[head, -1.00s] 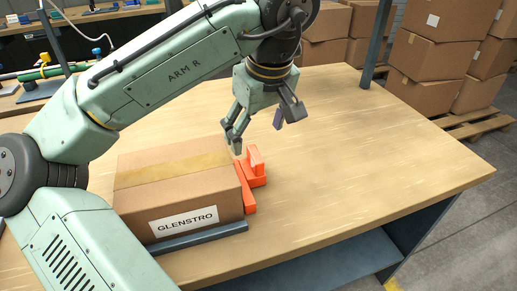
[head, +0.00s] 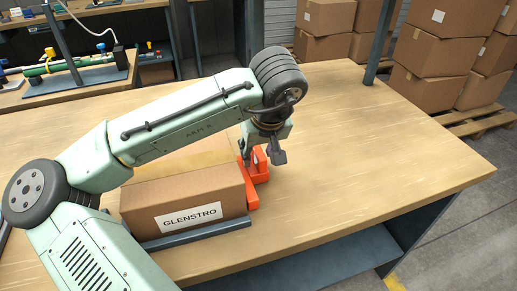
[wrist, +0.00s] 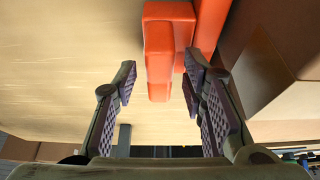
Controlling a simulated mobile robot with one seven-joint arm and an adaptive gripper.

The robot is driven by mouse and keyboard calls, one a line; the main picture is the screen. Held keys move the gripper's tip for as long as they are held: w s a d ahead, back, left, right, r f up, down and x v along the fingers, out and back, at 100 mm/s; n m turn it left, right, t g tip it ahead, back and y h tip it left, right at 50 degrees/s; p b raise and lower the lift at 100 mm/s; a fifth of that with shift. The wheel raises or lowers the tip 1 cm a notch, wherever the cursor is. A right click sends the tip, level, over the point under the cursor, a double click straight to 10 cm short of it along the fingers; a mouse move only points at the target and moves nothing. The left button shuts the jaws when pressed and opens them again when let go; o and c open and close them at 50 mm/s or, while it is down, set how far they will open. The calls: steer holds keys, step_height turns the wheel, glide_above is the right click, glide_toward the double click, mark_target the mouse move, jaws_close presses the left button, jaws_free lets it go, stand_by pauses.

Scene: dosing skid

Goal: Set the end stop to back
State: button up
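The orange end stop (head: 261,175) stands on the bench against the right side of the cardboard box marked GLENSTRO (head: 185,200). It has a long flat plate along the box and a raised block on its right. My gripper (head: 262,158) is low over the end stop and partly hides it in the head view. In the wrist view the end stop's raised block (wrist: 158,50) lies between and just beyond the two fingers of my gripper (wrist: 160,74). The fingers are apart, with a gap on each side of the block.
The wooden bench top (head: 380,150) is clear to the right. A dark post (head: 379,45) rises at the back. Stacked cartons (head: 440,65) stand behind, and a second bench (head: 120,100) is at back left.

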jaws_close()
stand_by(0.5)
stand_by(0.4)
